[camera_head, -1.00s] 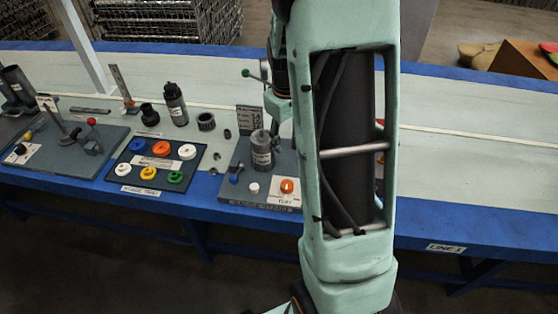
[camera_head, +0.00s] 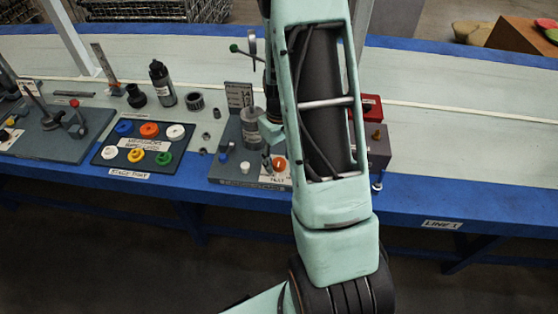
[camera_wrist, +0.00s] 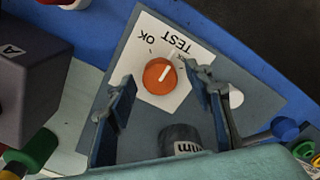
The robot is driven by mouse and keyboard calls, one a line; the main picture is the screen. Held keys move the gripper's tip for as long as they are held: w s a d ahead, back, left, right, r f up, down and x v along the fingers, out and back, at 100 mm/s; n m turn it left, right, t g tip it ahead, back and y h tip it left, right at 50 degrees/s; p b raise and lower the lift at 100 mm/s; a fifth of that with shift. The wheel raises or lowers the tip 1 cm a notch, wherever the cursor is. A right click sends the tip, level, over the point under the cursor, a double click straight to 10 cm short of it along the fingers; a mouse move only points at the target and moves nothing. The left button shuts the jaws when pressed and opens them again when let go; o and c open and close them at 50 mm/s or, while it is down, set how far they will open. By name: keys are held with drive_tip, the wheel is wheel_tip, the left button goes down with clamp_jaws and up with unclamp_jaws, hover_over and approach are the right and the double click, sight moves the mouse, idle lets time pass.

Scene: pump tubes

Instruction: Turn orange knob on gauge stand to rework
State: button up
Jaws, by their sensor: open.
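The gauge stand (camera_head: 222,170) is a grey plate with an upright sign, a grey cylinder and a white label. Its orange knob (camera_head: 279,163) sits on the label at the front right. In the wrist view, the orange knob (camera_wrist: 160,76) has a white pointer line slanting to the upper right. "TEST" and "OK" on the label (camera_wrist: 150,40) read upside down; smaller lettering near the pointer is unclear. My gripper (camera_wrist: 158,76) is open, with its fingers on either side of the knob in that view. Whether they touch it, I cannot tell.
The gauge cylinder (camera_wrist: 180,138) stands close to my fingers, and a white peg (camera_wrist: 236,98) lies beyond the right finger. A dark box (camera_head: 376,150) with a red part stands right of the stand. A panel of coloured knobs (camera_head: 142,158) lies to the left.

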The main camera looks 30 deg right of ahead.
drive_tip(key=shift+f, duration=0.2)
drive_tip(key=shift+c, duration=0.3)
drive_tip(key=c, duration=1.1)
drive_tip(key=shift+m, duration=0.4)
drive_tip(key=m, duration=0.4)
drive_tip(key=shift+m, duration=0.4)
drive_tip(key=m+p, duration=0.1)
drive_tip(key=m, duration=0.4)
drive_tip(key=shift+m, duration=0.3)
